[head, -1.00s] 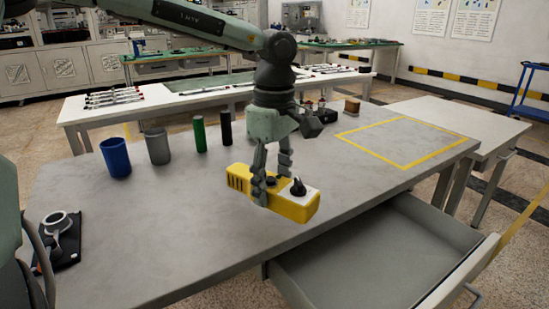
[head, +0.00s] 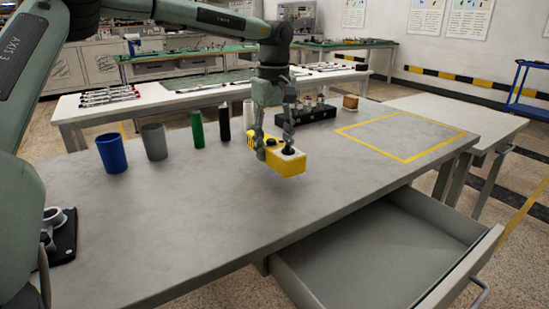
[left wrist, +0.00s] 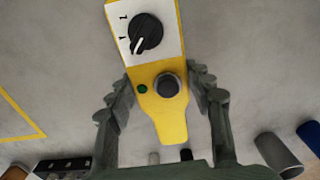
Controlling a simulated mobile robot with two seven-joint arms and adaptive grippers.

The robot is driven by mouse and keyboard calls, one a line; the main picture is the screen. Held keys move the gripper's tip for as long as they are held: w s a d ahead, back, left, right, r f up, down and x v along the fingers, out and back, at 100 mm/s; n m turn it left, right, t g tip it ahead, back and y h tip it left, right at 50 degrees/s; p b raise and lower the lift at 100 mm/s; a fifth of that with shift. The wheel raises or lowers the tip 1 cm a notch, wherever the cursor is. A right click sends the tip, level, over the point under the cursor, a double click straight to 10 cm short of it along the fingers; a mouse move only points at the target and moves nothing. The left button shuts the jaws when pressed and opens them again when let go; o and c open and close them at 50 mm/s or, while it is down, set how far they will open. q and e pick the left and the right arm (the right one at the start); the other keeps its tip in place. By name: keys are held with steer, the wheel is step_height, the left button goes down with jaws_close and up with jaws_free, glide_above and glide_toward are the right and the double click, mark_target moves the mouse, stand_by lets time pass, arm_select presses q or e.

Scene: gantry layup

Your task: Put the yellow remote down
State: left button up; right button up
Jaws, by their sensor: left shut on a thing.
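The yellow remote (head: 287,163) has a white panel with a black knob. My left gripper (head: 272,148) is shut on it, with fingers on both sides, above the grey table (head: 190,225). Whether the remote touches the tabletop is hard to tell. In the left wrist view the remote (left wrist: 160,105) lies between the fingers of the left gripper (left wrist: 162,100). It shows its black knob, a dark round button and a small green light. My right gripper is not in view.
A blue cup (head: 112,153), a grey cup (head: 154,142), a green cylinder (head: 197,129) and a black cylinder (head: 224,122) stand along the back left. A black holder (head: 313,114) stands behind the gripper. A yellow-taped area (head: 400,136) at right is empty. An open drawer (head: 380,255) juts out in front.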

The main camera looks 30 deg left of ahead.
arm_select(q)
steer(key=shift+w+a+f, duration=0.1)
steer(key=shift+w+f, duration=0.05)
steer(key=shift+w, duration=0.05)
step_height(320, 180, down, 4)
steer(key=shift+r, duration=0.1)
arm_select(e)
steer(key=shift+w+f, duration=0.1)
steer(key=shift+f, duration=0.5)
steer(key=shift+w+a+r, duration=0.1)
